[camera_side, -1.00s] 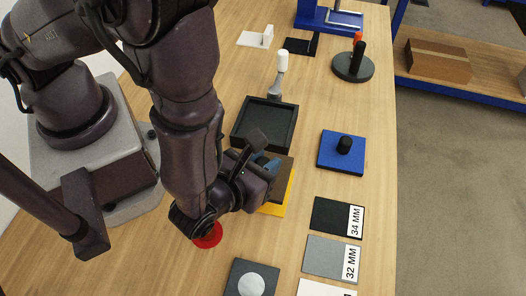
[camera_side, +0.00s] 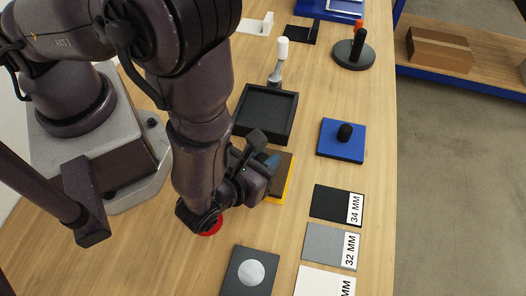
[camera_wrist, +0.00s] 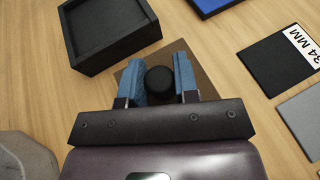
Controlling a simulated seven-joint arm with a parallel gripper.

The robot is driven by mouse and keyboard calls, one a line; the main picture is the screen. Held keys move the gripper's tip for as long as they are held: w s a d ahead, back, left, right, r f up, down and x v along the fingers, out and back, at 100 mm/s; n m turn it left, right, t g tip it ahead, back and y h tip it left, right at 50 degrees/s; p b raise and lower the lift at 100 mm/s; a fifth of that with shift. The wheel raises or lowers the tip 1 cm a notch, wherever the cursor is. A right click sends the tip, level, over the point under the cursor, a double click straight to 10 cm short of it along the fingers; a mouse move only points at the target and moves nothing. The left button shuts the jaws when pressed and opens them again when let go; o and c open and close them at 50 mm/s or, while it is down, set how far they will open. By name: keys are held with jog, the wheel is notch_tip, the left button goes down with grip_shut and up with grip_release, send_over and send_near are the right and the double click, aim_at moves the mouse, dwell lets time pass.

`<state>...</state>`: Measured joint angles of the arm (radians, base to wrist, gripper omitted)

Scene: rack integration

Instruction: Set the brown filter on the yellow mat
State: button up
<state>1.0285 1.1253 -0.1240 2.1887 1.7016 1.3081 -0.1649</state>
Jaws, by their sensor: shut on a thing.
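The brown filter is a flat brown plate (camera_side: 284,172) with a black knob (camera_wrist: 160,81). My gripper (camera_wrist: 160,80) is shut on the knob, with a blue finger on either side of it. In the side view the arm hides the knob and much of the plate. The yellow mat (camera_side: 288,191) lies under the plate, with only a thin strip showing along its right and front edges. I cannot tell whether the plate touches the mat. The mat does not show in the wrist view.
A black tray (camera_side: 292,118) stands just behind the mat. A blue plate with a black knob (camera_side: 340,140) is to the right. Cards marked 34 MM (camera_side: 325,203) and 32 MM (camera_side: 322,246) lie front right. A red disc (camera_side: 211,227) is partly under my wrist.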

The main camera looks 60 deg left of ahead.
jog(key=shift+f, duration=0.45)
dwell(0.4)
jog(key=o, duration=1)
jog(key=v, duration=1.3)
jog(key=shift+r, duration=0.1)
